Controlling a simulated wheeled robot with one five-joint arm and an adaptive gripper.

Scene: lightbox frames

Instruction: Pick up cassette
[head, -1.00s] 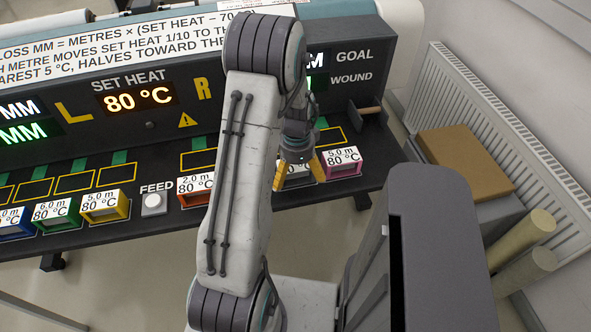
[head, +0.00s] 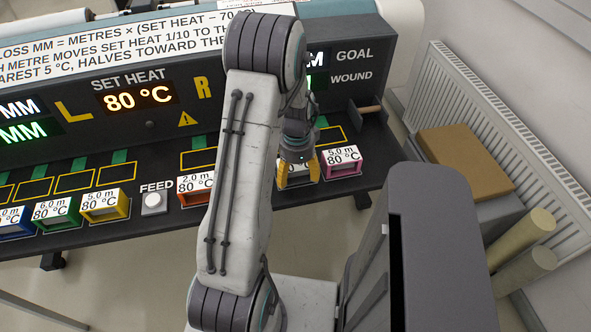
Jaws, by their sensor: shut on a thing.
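My gripper (head: 299,172) has two yellow-orange fingers and is shut on a white-faced cassette (head: 299,181) in the front row on the dark bench. The fingers and wrist hide most of that cassette and its label. I cannot tell whether it still touches the bench. A pink cassette (head: 343,162) marked 5.0 m, 80 °C stands just right of it. An orange-red cassette (head: 190,190) marked 2.0 m stands to the left, partly behind my arm. Further left are a yellow cassette (head: 105,205), a green cassette (head: 56,213) and a blue cassette (head: 14,222).
A white FEED button (head: 154,202) sits between the yellow and orange-red cassettes. Empty yellow-outlined slots (head: 117,174) lie behind the front row. The display panel (head: 140,97) reads SET HEAT 80 °C and rises behind them. A radiator (head: 495,140) and a brown box (head: 463,162) stand at right.

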